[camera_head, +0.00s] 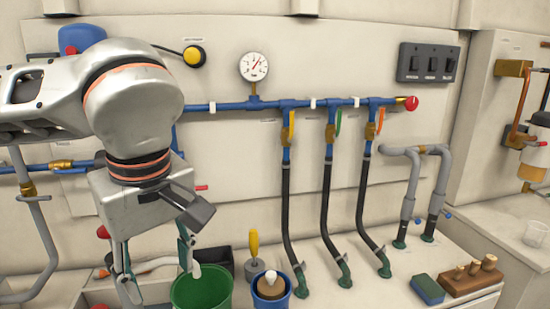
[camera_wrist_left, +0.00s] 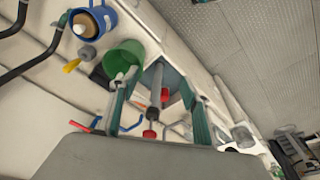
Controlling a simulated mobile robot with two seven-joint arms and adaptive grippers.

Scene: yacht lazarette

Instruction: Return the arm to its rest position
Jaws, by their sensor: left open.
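My left arm comes in from the left in the head view, grey with orange rings, in front of the wall panel. In the left wrist view the gripper (camera_wrist_left: 160,92) also shows open, with the green bucket (camera_wrist_left: 123,58) beyond one finger. I cannot tell whether finger and bucket touch. My right gripper is in neither view.
A blue pot (camera_head: 271,298), a yellow-handled tool (camera_head: 254,248), a green-blue sponge (camera_head: 427,289) and a wooden plug block (camera_head: 472,278) stand on the white ledge. Behind are a blue pipe (camera_head: 220,106), black hoses (camera_head: 327,205), a gauge (camera_head: 254,66) and a switch panel (camera_head: 428,63).

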